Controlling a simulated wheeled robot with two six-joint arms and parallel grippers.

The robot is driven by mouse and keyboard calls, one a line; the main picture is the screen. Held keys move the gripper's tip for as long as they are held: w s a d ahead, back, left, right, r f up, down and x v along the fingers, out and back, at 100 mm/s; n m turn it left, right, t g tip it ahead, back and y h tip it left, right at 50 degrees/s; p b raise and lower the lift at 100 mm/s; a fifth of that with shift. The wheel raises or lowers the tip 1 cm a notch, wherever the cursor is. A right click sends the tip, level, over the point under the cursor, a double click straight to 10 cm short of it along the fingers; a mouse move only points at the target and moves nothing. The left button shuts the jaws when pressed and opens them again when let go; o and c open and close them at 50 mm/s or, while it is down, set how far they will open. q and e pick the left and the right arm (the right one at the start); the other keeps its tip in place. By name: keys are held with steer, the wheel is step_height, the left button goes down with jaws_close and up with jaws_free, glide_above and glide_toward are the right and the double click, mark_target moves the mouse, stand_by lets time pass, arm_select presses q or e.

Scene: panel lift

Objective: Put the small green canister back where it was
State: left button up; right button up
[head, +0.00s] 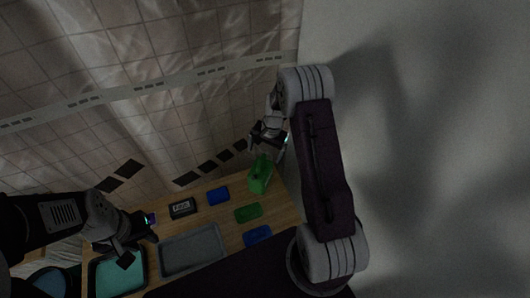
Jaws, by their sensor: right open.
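A green canister-like object (260,178) stands near the back right of the wooden table. My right gripper (268,143) is open just above and beyond it in the picture; whether they touch I cannot tell. A flatter green piece (248,212) lies on the table in front of the canister. My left gripper (132,250) is over the left part of the table, by the teal tray; its jaws are too dark to read.
On the wooden table (283,208) are a blue block (218,196), a flat blue piece (257,235), a dark labelled box (183,208), a grey tray (193,231) and a teal tray (104,289). A tiled wall (150,60) stands behind. Bare grey floor lies right.

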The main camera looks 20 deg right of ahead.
steer(key=s+a+r+n, duration=0.2)
steer(key=s+n, duration=0.1)
steer(key=s, duration=0.3)
steer(key=s+a+r+n+b, duration=0.1)
steer(key=s+a+r+n, duration=0.2)
steer(key=s, duration=0.4)
steer(key=s+a+r+n+h+b, duration=0.1)
steer(key=s+a+r+n, duration=0.1)
steer(key=s, duration=0.5)
steer(key=shift+a+r+n, duration=0.4)
steer(key=shift+r+n, duration=0.3)
steer(key=shift+r, duration=0.05)
